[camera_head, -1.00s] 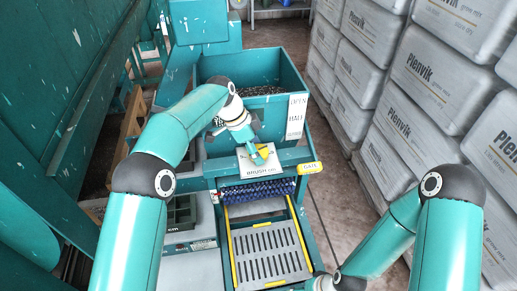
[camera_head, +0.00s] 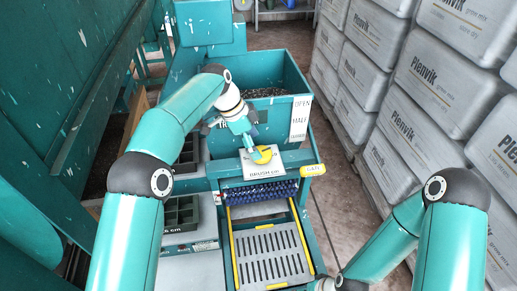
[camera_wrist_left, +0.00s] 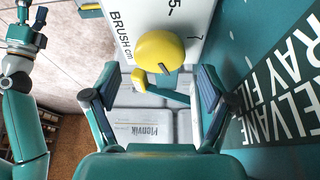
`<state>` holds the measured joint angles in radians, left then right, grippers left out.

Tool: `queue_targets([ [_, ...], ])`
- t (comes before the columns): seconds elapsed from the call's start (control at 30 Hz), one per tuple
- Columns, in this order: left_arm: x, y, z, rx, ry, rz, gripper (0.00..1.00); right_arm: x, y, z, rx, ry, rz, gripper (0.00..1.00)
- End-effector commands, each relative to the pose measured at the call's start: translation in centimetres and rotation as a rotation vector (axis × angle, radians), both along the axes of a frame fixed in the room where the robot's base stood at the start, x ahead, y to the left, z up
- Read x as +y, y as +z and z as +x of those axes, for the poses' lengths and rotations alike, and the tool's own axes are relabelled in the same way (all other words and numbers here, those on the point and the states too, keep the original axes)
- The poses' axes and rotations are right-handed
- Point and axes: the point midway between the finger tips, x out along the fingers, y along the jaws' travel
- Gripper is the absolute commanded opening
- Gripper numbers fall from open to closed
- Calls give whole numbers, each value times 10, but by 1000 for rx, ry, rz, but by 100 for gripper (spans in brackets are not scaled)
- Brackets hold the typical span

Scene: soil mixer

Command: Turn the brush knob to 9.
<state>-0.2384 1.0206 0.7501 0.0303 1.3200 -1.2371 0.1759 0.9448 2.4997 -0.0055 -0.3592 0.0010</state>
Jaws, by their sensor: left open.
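The brush knob (camera_wrist_left: 160,54) is a round yellow knob with a dark pointer mark, on a white plate (camera_wrist_left: 196,32) lettered "BRUSH cm". The knob also shows in the head view (camera_head: 263,155), partly behind my gripper. My left gripper (camera_wrist_left: 158,95) is open, its two fingers apart on either side below the knob, with no visible contact. In the head view the left gripper (camera_head: 250,146) is just above the plate. My right gripper is not in clear view.
A blue bristle brush (camera_head: 259,192) lies below the plate, above a slotted grey tray (camera_head: 268,255). A teal hopper (camera_head: 285,80) stands behind. A yellow gate tab (camera_head: 312,170) sticks out right of the plate. Stacked grey bags (camera_head: 430,85) line the right side.

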Motion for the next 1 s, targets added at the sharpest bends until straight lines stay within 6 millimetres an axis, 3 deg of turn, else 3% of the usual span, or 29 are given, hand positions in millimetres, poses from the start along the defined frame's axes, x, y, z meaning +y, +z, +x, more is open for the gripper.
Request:
queue_targets([
  [0.1, 9, 18, 1, -9, 6, 0, 89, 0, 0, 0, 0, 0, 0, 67],
  [0.33, 17, 38, 0, -8, 5, 0, 89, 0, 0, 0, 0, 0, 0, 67],
  [1.0, 19, 40, 0, -8, 7, 1, 89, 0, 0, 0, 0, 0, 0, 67],
])
